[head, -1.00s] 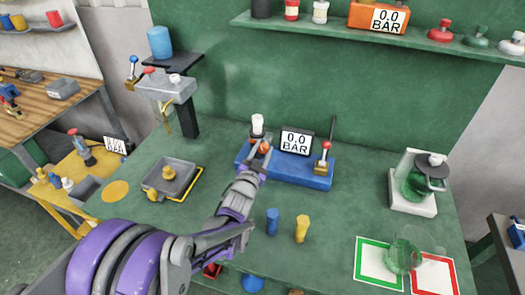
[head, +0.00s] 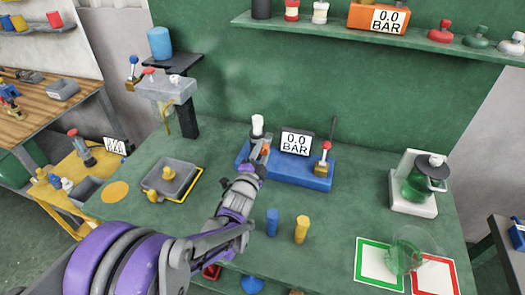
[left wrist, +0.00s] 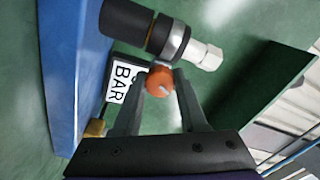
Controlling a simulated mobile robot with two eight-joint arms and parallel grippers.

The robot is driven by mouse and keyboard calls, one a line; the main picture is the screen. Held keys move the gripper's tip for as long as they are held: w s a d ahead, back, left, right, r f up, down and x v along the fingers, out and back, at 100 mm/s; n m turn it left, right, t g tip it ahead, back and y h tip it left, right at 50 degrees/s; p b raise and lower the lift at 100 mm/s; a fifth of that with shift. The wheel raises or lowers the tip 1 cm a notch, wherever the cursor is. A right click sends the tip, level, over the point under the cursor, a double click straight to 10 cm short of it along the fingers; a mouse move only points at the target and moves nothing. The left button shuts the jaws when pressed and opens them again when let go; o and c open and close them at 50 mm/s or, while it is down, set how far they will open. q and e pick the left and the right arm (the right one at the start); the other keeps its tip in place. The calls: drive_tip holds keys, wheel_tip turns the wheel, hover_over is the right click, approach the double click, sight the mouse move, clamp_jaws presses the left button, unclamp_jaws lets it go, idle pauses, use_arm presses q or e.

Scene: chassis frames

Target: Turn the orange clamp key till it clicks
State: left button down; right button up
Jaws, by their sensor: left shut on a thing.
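The orange clamp key (left wrist: 160,79) shows in the left wrist view between the tips of my left gripper (left wrist: 163,92), which is shut on it. A pale slot or mark shows on its face. Beside it is a dark cylinder with a grey collar and a white hex end (left wrist: 205,55). In the head view my left gripper (head: 262,158) is at the left part of the blue base (head: 300,177) and largely hides the key. The white-topped fitting (head: 257,123) stands upright just behind it. My right gripper is not in view.
A display reading 0.0 BAR (head: 296,142) and a red-topped lever (head: 326,150) stand on the blue base. A blue peg (head: 272,222) and a yellow peg (head: 301,229) stand in front. A glass vessel unit (head: 415,185) is at right. Bench between is clear.

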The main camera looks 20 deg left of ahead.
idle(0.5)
use_arm(q)
drive_tip(key=shift+c, duration=2.2)
unclamp_jaws()
drive_tip(key=s+b, duration=0.1)
drive_tip(key=s, duration=0.9)
drive_tip(key=shift+s+a, duration=0.15)
drive_tip(key=shift+s, duration=0.25)
